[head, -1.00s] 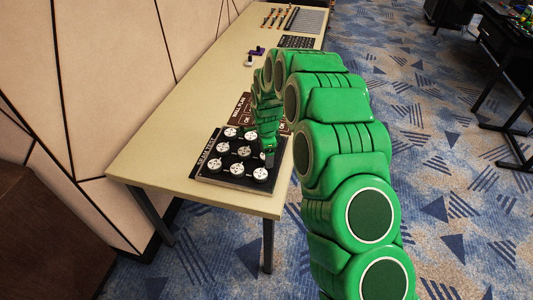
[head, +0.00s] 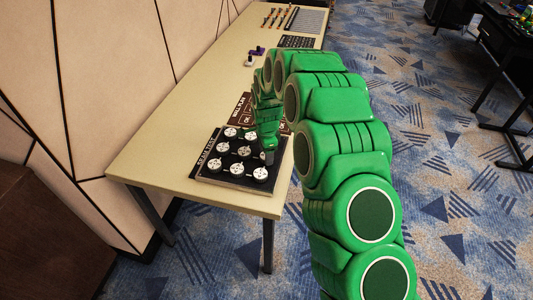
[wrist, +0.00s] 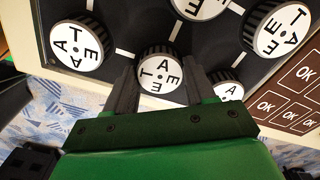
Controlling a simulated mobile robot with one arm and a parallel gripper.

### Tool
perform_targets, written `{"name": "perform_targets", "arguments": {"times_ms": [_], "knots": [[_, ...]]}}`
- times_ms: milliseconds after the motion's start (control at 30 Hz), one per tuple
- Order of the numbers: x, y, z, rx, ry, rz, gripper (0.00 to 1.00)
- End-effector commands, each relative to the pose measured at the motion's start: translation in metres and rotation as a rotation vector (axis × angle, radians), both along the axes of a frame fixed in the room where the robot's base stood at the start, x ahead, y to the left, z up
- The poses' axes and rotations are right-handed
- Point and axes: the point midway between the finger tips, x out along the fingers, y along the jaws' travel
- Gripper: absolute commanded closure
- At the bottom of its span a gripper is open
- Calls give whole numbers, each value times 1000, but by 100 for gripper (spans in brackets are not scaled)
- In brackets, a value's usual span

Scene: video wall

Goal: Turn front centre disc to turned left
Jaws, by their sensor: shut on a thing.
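The black panel (head: 225,178) on the table carries rows of round white discs with black rims and black letters. In the wrist view, the front centre disc (wrist: 160,76) sits between the two dark fingers of my gripper (wrist: 163,84), which is shut on its rim. Its lettered face is in plain view, and its letters stand at an angle. In the head view my gripper (head: 268,155) points down at the panel's right-hand row and hides that disc. One neighbouring disc (wrist: 76,47) lies to the left, another (wrist: 229,92) to the right, partly behind a finger.
A brown board with OK fields (wrist: 293,90) lies beside the panel. A keypad (head: 297,42), a purple object (head: 257,51) and several slim tools (head: 275,17) lie farther up the table (head: 180,110). The table's left half is mostly clear.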

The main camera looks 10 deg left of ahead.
Motion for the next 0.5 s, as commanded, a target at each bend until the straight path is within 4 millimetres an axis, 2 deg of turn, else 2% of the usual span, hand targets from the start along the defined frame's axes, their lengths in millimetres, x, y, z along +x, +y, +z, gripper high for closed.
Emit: {"name": "perform_targets", "arguments": {"times_ms": [500], "knots": [[0, -1, 0, -1, -1, 444, 76]]}}
